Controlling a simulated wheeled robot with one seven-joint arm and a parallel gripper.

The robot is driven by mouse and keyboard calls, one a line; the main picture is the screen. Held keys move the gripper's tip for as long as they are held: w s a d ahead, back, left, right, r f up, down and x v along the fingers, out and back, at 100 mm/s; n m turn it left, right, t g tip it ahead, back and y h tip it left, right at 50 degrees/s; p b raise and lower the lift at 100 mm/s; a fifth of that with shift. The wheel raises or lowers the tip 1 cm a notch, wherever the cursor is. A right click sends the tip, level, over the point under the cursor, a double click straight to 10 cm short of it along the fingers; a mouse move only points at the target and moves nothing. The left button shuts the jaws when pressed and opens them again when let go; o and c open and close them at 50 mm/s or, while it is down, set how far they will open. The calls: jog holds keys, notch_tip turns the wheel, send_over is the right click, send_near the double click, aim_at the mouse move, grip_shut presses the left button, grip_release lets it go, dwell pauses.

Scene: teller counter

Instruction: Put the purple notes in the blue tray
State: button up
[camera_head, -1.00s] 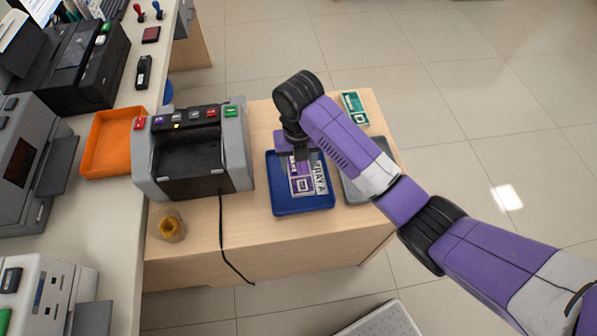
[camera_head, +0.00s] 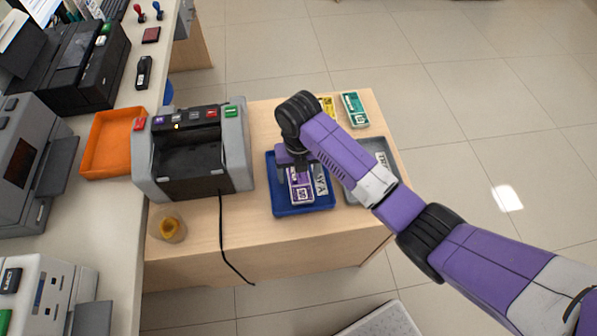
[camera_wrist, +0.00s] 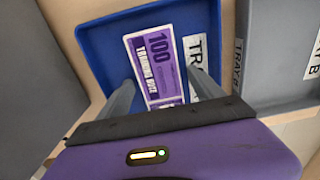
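The purple notes (camera_head: 301,189), a strapped bundle marked 100, lie flat in the blue tray (camera_head: 313,209), beside its white label. They also show in the wrist view (camera_wrist: 155,62), inside the blue tray (camera_wrist: 95,45). My gripper (camera_head: 297,170) points down over the far part of the notes. In the wrist view my gripper's fingers (camera_wrist: 160,76) stand on either side of the bundle, with narrow gaps showing, so it looks open. The near part of the bundle is hidden by the gripper body in the wrist view.
A grey tray (camera_head: 383,150) stands right of the blue one, partly behind my arm. Green notes (camera_head: 354,110) and yellow notes (camera_head: 328,107) lie behind. A counting machine (camera_head: 192,150) stands close on the left; its cable hangs over the front edge.

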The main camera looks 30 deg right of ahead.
aim_at(299, 176)
jog(key=shift+r, duration=0.1)
notch_tip(299, 176, up, 12)
jog(key=shift+p, duration=0.45)
dwell(0.7)
